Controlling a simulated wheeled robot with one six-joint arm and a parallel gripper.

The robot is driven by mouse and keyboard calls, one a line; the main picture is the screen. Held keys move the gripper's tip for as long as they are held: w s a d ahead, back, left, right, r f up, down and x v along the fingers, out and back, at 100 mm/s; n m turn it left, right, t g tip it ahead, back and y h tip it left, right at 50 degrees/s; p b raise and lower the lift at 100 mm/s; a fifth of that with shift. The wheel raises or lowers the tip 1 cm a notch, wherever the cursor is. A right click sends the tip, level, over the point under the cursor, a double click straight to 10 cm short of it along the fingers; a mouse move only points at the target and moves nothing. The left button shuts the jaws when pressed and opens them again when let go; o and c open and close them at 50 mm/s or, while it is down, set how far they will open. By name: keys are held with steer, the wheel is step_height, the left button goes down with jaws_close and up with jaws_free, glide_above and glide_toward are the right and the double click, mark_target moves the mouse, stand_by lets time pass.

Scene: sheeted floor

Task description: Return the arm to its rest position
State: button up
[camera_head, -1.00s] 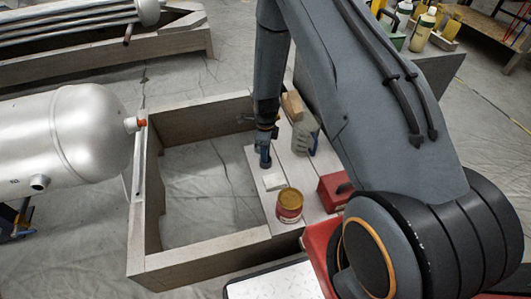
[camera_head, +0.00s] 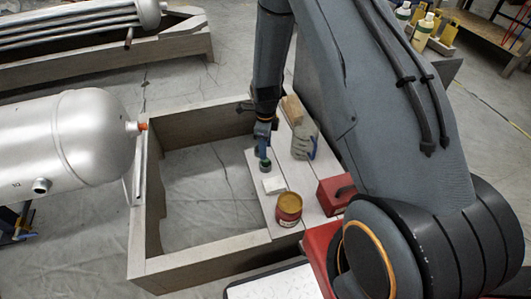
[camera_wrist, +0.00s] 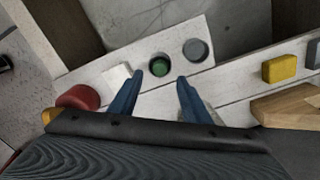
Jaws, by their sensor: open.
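My gripper (camera_wrist: 158,84) is open, its two blue fingers apart with nothing held between them. It hangs over the grey plank surface (camera_wrist: 235,118); in the head view my gripper (camera_head: 263,148) points down near the plank's left edge. A small round green thing (camera_wrist: 160,68) lies on the plank just beyond the fingertips, apparently below them. A round grey disc (camera_wrist: 195,50) is beside it. My arm is stretched out and bent down over the planks, with its upper link filling the right of the head view.
Near my gripper are a white block (camera_head: 273,185), an open can (camera_head: 288,207), a red box (camera_head: 336,192), gloves (camera_head: 304,142) and a wooden block (camera_head: 292,109). A raised wooden frame (camera_head: 205,262) surrounds a floor opening.

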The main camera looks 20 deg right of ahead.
steer(key=shift+r, duration=0.85)
steer(key=s+a+r+n, duration=0.2)
steer(key=s+r+n, duration=0.15)
steer(key=r, duration=0.35)
steer(key=s+a+r+n, duration=0.2)
steer(key=r+n, duration=0.3)
steer(key=r, duration=0.2)
steer(key=s+a+r+n, duration=0.3)
steer(key=r+n, duration=0.1)
steer(key=r, duration=0.4)
steer(key=s+a+r+n+p, duration=0.1)
steer(key=s+r+n, duration=0.6)
steer(key=s, duration=0.3)
steer(key=s+a+r+n, duration=0.1)
steer(key=s+r+n, duration=0.55)
steer(key=s, duration=0.45)
steer(key=d+r+m+p, duration=0.2)
steer(key=d+r+p, duration=0.6)
steer(key=p, duration=0.8)
steer(key=shift+w+d, duration=0.2)
steer(key=shift+d, duration=0.2)
